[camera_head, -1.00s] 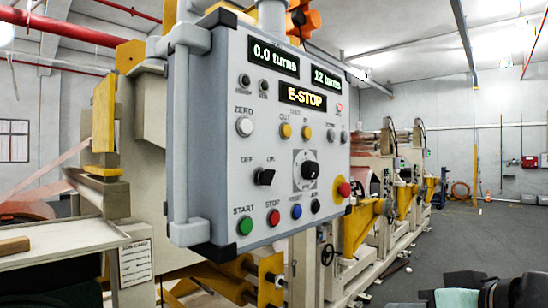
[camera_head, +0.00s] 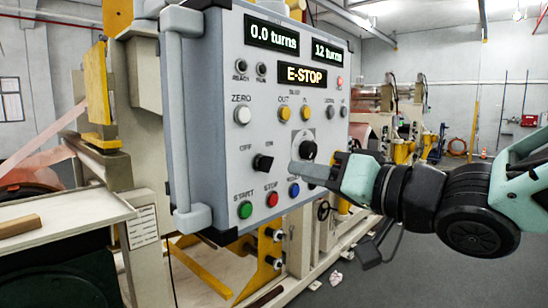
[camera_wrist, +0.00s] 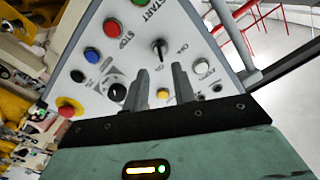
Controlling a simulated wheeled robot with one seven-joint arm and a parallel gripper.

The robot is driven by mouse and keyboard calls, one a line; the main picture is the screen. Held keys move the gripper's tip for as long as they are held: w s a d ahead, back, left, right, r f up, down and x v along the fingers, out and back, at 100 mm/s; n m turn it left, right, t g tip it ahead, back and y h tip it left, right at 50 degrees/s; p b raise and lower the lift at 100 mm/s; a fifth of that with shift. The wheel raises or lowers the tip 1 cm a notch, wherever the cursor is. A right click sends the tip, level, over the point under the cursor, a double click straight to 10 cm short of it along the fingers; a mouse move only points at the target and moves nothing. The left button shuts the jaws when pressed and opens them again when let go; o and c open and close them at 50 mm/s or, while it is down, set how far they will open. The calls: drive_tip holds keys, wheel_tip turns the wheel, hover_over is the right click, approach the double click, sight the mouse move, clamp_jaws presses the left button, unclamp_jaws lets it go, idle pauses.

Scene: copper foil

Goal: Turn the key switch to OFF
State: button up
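The key switch (camera_head: 263,163) is a black knob on the grey panel, below the labels OFF on its left and ON on its right. It also shows in the wrist view (camera_wrist: 159,48), just beyond my fingertips. Its exact setting is hard to tell. My gripper (camera_head: 296,172) is to the right of the switch in the head view, in front of the panel. In the wrist view my gripper (camera_wrist: 160,70) has its two fingers apart with nothing between them; the switch lies ahead of the gap, and I see no contact.
The control panel (camera_head: 215,100) shows E-STOP on its display. A green START button (camera_head: 245,209), a red STOP button (camera_head: 272,199) and a blue button (camera_head: 294,189) sit below the switch. A black rotary knob (camera_head: 308,150) is close to my gripper. A handle (camera_head: 185,110) runs down the panel's left edge.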

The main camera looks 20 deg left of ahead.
sight(271, 165)
drive_tip(key=p+x, duration=0.2)
drive_tip(key=x, duration=0.6)
drive_tip(key=shift+d, duration=0.1)
clamp_jaws()
